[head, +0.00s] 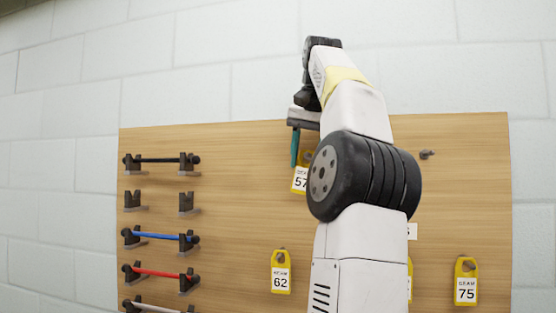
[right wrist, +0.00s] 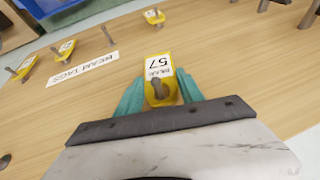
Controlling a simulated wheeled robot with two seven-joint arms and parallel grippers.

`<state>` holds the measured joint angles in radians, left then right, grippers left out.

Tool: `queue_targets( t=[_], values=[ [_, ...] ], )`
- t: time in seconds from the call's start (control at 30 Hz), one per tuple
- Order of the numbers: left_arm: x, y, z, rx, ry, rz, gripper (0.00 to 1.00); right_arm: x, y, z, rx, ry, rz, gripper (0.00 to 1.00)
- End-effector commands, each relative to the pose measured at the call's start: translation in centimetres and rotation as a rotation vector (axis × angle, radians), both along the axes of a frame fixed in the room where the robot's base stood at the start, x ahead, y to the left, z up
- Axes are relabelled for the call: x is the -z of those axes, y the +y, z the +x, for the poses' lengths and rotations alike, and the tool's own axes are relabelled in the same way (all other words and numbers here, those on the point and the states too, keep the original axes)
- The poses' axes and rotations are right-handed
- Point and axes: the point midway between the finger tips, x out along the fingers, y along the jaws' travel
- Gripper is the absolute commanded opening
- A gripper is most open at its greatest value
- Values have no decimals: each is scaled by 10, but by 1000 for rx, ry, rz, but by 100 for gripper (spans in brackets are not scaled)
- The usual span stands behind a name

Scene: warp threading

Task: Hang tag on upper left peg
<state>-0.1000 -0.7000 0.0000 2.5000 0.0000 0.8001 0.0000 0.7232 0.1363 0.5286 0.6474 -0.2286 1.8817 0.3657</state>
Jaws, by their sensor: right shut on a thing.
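The yellow tag (head: 300,180) with a white face marked 57 is at the upper middle of the wooden board, partly hidden by my right arm. It also shows in the right wrist view (right wrist: 158,64), between the teal fingers. My right gripper (head: 296,150) is shut on the tag's yellow upper part (right wrist: 158,98). A grey-brown peg end (right wrist: 159,87) shows at the tag's hole and appears to pass through it. The upper left peg is hidden in the head view by the tag and gripper. My left gripper is not in view.
Tag 62 (head: 281,272) and tag 75 (head: 466,283) hang lower on the board; another tag (head: 409,280) is mostly behind my arm. The upper right peg (head: 427,154) is bare. Coloured rods, such as the blue one (head: 160,236), sit in holders at left.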

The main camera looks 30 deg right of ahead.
Motion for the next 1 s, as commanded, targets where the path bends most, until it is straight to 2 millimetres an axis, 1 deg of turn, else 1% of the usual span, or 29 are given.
queue_targets(
  t=[0.1, 0.13, 0.23, 0.27, 0.6, 0.87, 1.0],
  values=[
    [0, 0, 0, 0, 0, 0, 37, 0, 0, 0, 0, 0, 0, 6],
    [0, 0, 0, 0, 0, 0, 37, 0, 0, 0, 0, 0, 0, 47],
    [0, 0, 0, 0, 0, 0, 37, 0, 0, 0, 0, 0, 0, 66],
    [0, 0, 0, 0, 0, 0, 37, 0, 0, 0, 0, 0, 0, 70],
    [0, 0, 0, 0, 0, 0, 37, -1, 0, 0, 0, 0, 0, 70],
    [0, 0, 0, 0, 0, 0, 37, -11, 1, -4, -2, -3, 1, 70],
    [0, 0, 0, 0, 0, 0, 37, -12, 3, -20, 4, 2, -4, 70]
  ],
)
